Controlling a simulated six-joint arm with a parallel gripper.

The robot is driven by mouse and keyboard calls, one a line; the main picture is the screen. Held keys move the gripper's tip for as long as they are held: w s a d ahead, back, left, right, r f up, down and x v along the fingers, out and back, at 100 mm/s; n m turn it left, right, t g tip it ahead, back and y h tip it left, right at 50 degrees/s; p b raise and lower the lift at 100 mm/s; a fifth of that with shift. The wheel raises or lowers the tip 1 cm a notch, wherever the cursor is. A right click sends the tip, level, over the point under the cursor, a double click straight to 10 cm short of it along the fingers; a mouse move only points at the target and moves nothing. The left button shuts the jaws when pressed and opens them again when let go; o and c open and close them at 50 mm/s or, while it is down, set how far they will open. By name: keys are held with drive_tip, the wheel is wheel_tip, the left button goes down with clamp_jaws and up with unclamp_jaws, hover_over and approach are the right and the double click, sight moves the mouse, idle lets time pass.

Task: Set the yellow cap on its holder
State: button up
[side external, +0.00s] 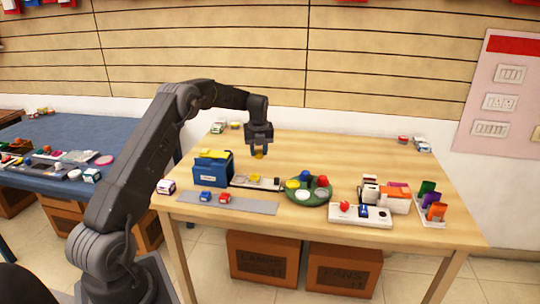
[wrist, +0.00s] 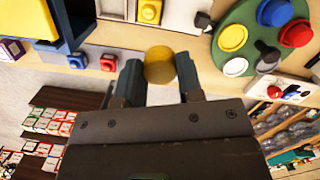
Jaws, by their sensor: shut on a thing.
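A round yellow cap (wrist: 160,65) is held between the two fingers of my gripper (wrist: 160,74) in the wrist view. The green tray (wrist: 258,50) carries blue, red, yellow and white round pieces. A small strip (side external: 262,187) with a yellow piece lies left of the tray. I cannot tell which of these is the cap's holder.
A blue box (side external: 212,171) with yellow on top stands left of the strip. A grey mat (side external: 245,206) with blue and red pieces lies in front. A white panel (side external: 372,220) and several upright coloured cards (side external: 436,211) are at right. The back of the wooden table is mostly clear.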

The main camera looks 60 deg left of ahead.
drive_tip(key=a+f, duration=0.1)
drive_tip(key=a, duration=0.1)
drive_tip(key=shift+s+a+f+m, duration=0.2)
drive_tip(key=shift+a+f+m, duration=0.1)
drive_tip(key=shift+a+f, duration=0.1)
hover_over(254, 174)
drive_tip(key=shift+f, duration=2.35)
drive_tip(key=shift+f, duration=1.1)
idle(0.3)
drive_tip(key=o, duration=1.4)
drive_tip(key=shift+r, duration=3.8)
